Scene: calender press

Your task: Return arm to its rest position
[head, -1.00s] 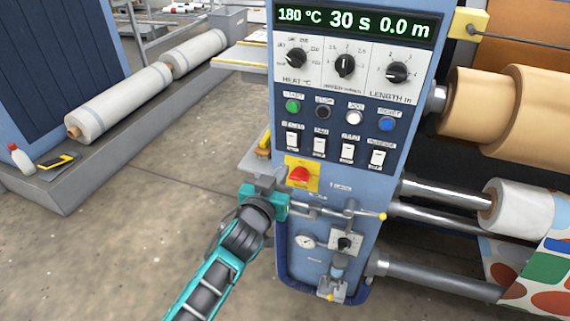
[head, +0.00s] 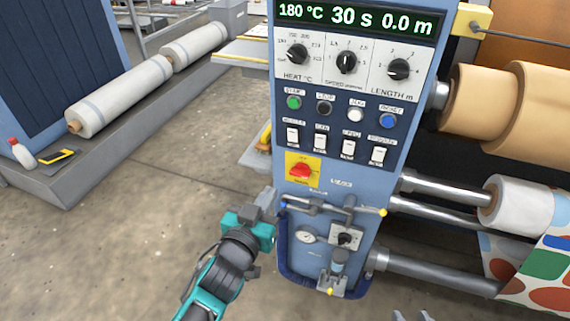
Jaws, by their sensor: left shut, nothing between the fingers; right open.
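My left gripper (head: 267,199) is shut and empty at the end of my teal and dark grey arm. It is just left of the blue control column (head: 330,184), below and left of the red rotary switch (head: 300,170) on its yellow plate. I cannot tell how far its fingertips stand from the column's face. The tips of my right gripper (head: 411,316) just show at the bottom edge, apart and with nothing between them. The display (head: 353,20) reads 180 °C, 30 s and 0.0 m.
Below the switch, the column carries a pipe with valves and a gauge (head: 307,235). Rollers with brown and white rolls (head: 503,205) and patterned fabric (head: 549,266) stand right. Wrapped rolls (head: 120,96) lie on a grey plinth at left. The floor between is clear.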

